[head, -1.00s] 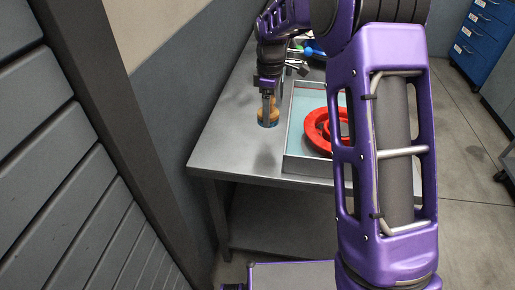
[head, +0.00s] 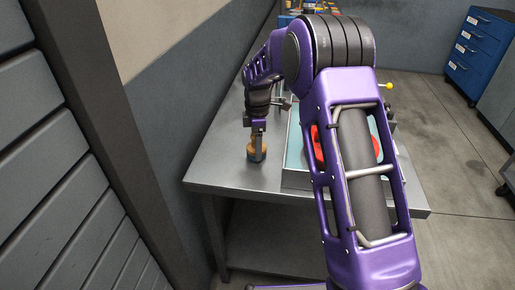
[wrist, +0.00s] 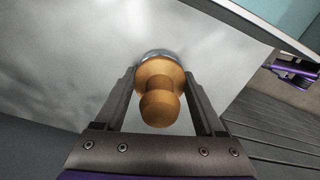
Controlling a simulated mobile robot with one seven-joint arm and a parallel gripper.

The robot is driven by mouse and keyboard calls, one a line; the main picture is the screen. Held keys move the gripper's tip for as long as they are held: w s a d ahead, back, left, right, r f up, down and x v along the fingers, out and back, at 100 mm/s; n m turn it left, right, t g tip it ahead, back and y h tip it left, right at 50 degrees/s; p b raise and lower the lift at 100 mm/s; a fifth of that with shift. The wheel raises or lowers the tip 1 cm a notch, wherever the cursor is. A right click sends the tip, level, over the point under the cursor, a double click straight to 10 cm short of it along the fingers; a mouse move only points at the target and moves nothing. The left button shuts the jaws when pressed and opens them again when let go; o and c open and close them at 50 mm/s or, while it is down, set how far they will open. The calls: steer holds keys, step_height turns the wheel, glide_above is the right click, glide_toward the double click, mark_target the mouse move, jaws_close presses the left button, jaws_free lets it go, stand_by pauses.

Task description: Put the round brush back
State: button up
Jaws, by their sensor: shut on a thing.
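The round brush has a turned wooden handle (wrist: 160,95) that stands between my gripper's fingers in the wrist view. My gripper (head: 257,138) points down and is shut on the brush. The wrist view shows one finger of my gripper (wrist: 160,100) on each side of the wood. The brush's lower end is mostly hidden by the handle in the wrist view. I cannot tell whether it touches the bench.
The metal bench (head: 222,165) has bare room around the brush. A shallow tray (head: 290,180) with a pale blue floor and a red ring-shaped part (head: 318,148) stands to the right, partly behind my arm. A wall runs along the left. Blue drawers (head: 478,50) stand far right.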

steer(key=shift+f, duration=0.25)
steer(key=shift+f, duration=0.1)
steer(key=shift+f, duration=0.15)
steer(key=o, duration=1.3)
step_height(320, 180, up, 12)
steer(key=shift+r+p, duration=0.25)
steer(key=shift+p, duration=0.6)
steer(key=shift+r, duration=0.1)
